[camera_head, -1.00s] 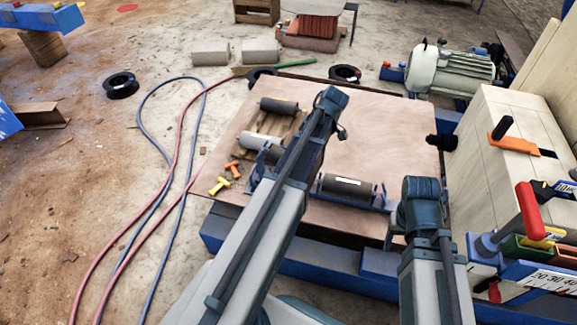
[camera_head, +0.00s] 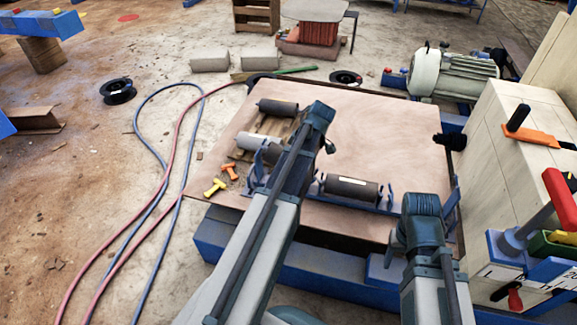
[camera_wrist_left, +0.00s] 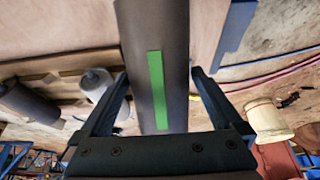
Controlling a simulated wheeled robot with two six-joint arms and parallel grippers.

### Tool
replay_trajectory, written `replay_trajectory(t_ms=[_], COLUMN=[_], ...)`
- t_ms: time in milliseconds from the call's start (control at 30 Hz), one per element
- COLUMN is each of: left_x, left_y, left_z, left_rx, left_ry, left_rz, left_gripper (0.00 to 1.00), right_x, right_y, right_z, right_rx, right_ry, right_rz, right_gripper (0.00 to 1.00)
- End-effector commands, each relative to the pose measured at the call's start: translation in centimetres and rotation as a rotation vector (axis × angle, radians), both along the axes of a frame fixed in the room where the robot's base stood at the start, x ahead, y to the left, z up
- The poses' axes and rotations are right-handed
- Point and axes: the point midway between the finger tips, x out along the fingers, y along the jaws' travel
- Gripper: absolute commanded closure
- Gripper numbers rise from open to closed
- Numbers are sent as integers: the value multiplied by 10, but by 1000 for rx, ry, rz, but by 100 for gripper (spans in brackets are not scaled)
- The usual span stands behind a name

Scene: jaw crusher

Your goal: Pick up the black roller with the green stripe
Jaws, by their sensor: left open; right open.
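In the left wrist view the black roller (camera_wrist_left: 135,35) with its green stripe (camera_wrist_left: 157,88) runs up the middle of the picture. My left gripper (camera_wrist_left: 158,76) is open, with one finger on each side of the roller; I cannot tell whether they touch it.
The brown table (camera_head: 390,125) has clear room at the back right. Another dark roller (camera_head: 276,107) and a grey roller (camera_head: 252,144) lie at its left, with orange (camera_head: 229,171) and yellow (camera_head: 214,188) pieces nearby. A pale block machine (camera_head: 500,165) stands close at the right. Hoses lie on the floor.

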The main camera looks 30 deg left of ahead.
Motion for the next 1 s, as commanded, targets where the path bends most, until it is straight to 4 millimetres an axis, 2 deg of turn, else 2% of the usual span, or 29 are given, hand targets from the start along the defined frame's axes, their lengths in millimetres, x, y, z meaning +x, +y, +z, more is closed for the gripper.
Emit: replay_trajectory(t_ms=[33,200,533,567,1000], left_x=[0,-2,-3,-3,-3], left_y=[3,11,14,14,14], left_z=[-12,-32,-35,-35,-35], left_rx=[0,0,0,0,0], left_ry=[0,-1,0,0,0], left_rz=[1,2,1,1,0], left_gripper=[0,0,0,4,83], right_x=[0,0,0,0,0], right_y=[0,0,0,0,0], right_z=[-12,-33,-35,-35,-35], right_rx=[0,0,0,0,0], right_ry=[0,-1,-1,-1,-1], right_rz=[-1,-7,-9,-9,-9], right_gripper=[39,39,39,39,39])
